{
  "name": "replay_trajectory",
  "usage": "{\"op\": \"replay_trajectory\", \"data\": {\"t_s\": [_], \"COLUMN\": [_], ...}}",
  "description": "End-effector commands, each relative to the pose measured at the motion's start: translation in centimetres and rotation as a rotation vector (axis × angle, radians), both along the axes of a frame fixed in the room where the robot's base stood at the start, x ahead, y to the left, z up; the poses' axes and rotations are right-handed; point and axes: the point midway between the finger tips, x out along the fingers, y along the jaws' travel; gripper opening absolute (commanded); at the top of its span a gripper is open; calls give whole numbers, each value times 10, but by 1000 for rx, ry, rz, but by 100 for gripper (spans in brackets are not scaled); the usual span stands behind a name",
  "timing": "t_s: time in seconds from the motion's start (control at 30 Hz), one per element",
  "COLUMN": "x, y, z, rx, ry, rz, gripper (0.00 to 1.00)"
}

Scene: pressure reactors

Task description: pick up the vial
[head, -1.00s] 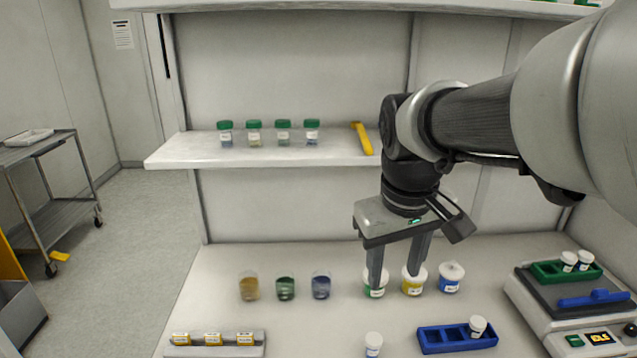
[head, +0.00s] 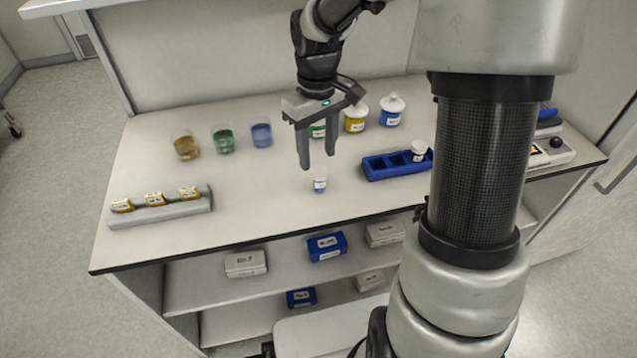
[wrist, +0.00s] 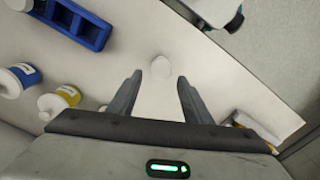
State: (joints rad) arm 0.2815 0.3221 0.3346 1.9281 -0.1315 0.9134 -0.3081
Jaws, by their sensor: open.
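A small white-capped vial (head: 319,180) with a blue-and-white label stands upright and alone on the bench, near its front edge. My gripper (head: 318,161) is open and points down; in the head view its fingertips appear just above and behind the vial. In the wrist view the vial's white cap (wrist: 160,66) shows beyond the open fingertips (wrist: 158,82), roughly centred between them. The fingers do not touch it. A second white-capped vial (head: 419,150) sits in the right end of a blue rack (head: 383,171).
Three open beakers with amber (head: 186,147), green (head: 223,140) and blue (head: 262,134) contents stand behind left. Labelled jars stand behind the gripper, including a yellow one (head: 356,117) and a blue one (head: 392,112). A grey holder (head: 160,213) lies front left. The bench left of the vial is clear.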

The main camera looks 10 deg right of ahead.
Motion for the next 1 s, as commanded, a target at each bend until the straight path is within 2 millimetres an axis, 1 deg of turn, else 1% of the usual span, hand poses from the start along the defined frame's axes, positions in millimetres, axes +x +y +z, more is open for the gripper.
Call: {"op": "replay_trajectory", "data": {"t_s": [0.03, 0.1, 0.27, 0.4, 0.53, 0.67, 0.87, 0.9, 0.97, 1.0], "x": [0, -1, -1, -5, -5, -5, -5, -5, -5, -5], "y": [0, 0, 0, -1, -1, -1, -1, -1, -1, -1], "z": [-9, -15, -24, -45, -63, -70, -70, -70, -70, -70], "rx": [0, 0, 0, 0, 0, 0, 0, 0, 0, 0], "ry": [1, 1, 0, 2, 1, 0, -1, -1, -1, -1], "rz": [0, 0, 0, -1, 0, 1, 0, 0, 0, 0], "gripper": [45, 45, 45, 45, 45, 45, 45, 42, 32, 25]}}
